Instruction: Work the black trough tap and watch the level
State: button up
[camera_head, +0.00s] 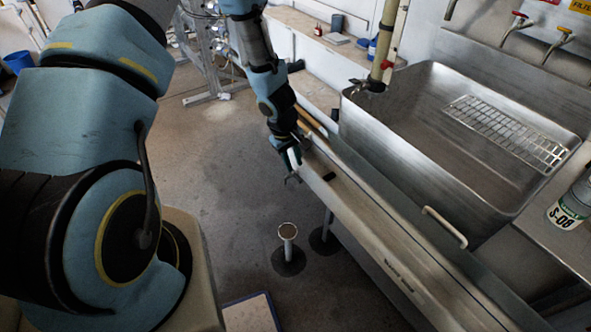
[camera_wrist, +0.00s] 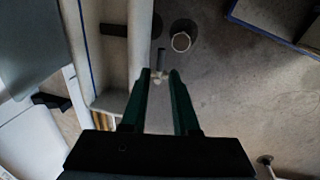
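The long pale trough (camera_head: 385,243) runs diagonally beside the steel sink, with a thin dark line along it. In the wrist view its pale wall (camera_wrist: 138,45) is at the left, with a blue line. A small tap-like fitting with a dark grey lever (camera_wrist: 161,57) shows between my fingertips; I take it for the black trough tap. My gripper (camera_wrist: 159,74) has its two green fingers apart around the fitting; contact cannot be told. In the head view my gripper (camera_head: 292,170) is at the trough's far end. No liquid level can be made out.
A black piece (camera_head: 330,176) sits on the trough side. The steel sink (camera_head: 410,125) with a wire rack (camera_head: 507,133) stands to the right. A short floor pipe (camera_head: 288,240) rises below the trough. Open floor (camera_head: 215,190) lies left of it.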

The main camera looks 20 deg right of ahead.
jog(key=shift+s+a+r+p, duration=0.15)
jog(key=shift+a+r, duration=0.1)
jog(key=shift+r, duration=1.05)
jog(key=shift+w+a+r+p, duration=0.15)
jog(key=shift+a+r, duration=0.1)
jog(key=shift+r, duration=1)
jog(key=a+r+m+t, duration=0.1)
jog(key=a+r+m, duration=0.2)
jog(key=a+r, duration=1.55)
jog(key=s+a+r+y, duration=0.1)
jog(key=s+a+r, duration=0.1)
jog(key=a, duration=0.3)
jog(key=s+a+r+y, duration=0.1)
jog(key=s+a+r, duration=0.1)
jog(key=a, duration=0.3)
jog(key=shift+m, duration=0.3)
